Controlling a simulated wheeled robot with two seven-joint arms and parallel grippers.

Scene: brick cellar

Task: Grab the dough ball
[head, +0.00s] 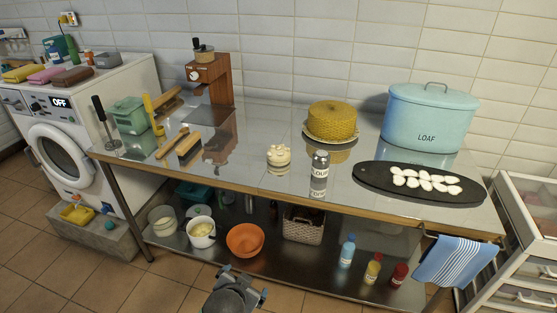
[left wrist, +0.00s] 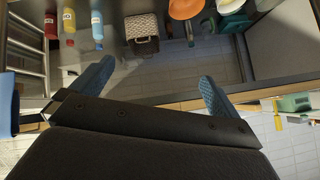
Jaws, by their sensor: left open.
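A small, lumpy cream-coloured ball (head: 278,156), which looks like the dough ball, sits on the steel table top (head: 240,180) near its middle. It stands just left of a flour shaker (head: 320,172), with clear steel around it. My left gripper (head: 243,282) is at the bottom of the head view, in front of the table and well apart from the ball. In the left wrist view, its two blue-grey fingers (left wrist: 156,72) are spread with nothing between them. The ball is not seen in that view. My right gripper is not in view.
A yellow cake-like round (head: 332,120), a blue loaf bin (head: 428,118), a dark board (head: 375,182) with white pieces, brushes (head: 188,146) and a wooden grinder (head: 209,78) stand on the table. The lower shelf holds an orange bowl (head: 245,240), a basket (head: 303,226) and bottles.

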